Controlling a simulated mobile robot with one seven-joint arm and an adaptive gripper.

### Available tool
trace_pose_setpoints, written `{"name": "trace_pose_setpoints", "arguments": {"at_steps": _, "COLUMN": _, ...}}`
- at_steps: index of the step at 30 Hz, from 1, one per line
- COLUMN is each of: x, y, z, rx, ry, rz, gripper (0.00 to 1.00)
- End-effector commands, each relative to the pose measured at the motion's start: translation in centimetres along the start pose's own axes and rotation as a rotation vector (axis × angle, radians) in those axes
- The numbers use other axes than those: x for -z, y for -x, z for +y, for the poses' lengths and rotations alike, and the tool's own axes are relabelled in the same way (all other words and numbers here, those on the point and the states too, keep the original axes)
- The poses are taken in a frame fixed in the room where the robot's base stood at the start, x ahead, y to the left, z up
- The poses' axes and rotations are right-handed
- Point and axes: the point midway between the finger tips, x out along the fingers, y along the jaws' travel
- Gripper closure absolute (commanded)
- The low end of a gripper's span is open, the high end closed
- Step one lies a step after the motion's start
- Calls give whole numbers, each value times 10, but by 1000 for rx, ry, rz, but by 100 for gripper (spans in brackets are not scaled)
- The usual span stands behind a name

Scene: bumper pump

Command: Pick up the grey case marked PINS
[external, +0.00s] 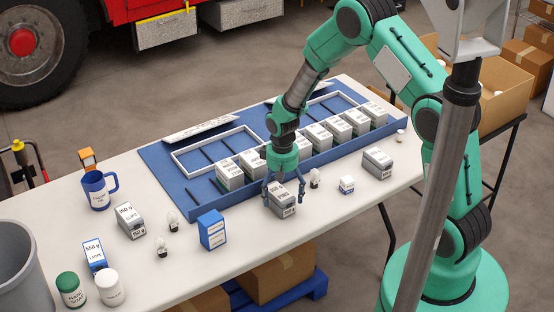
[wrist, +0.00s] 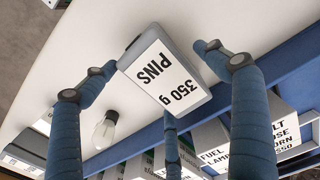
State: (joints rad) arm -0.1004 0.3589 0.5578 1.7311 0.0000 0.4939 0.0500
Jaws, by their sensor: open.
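The grey case marked PINS (wrist: 163,80) has a white top label reading "350 g PINS". In the wrist view it lies between the blue fingers of my gripper (wrist: 155,75), with two fingers on its left and right and one below. In the external view the case (external: 283,204) sits on the white table in front of the blue tray. My gripper (external: 283,188) is open right above and around it. Gaps show beside the left and right fingers; whether the lower finger touches the case I cannot tell.
A bulb (external: 315,177) and a small white-blue box (external: 347,184) stand just right, a blue box (external: 211,230) to the left. Another grey case (external: 377,163) stands farther right. The table's front edge is near.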

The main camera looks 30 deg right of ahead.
Motion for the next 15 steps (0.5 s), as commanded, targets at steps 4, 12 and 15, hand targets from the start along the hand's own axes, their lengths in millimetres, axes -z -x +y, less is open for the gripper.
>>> {"name": "trace_pose_setpoints", "arguments": {"at_steps": 4, "x": 0, "y": -8, "z": 0, "rx": 0, "ry": 0, "rz": 0, "gripper": 14}}
{"name": "trace_pose_setpoints", "arguments": {"at_steps": 12, "x": 0, "y": -8, "z": 0, "rx": 0, "ry": 0, "rz": 0, "gripper": 14}}
{"name": "trace_pose_setpoints", "arguments": {"at_steps": 15, "x": 0, "y": -8, "z": 0, "rx": 0, "ry": 0, "rz": 0, "gripper": 14}}
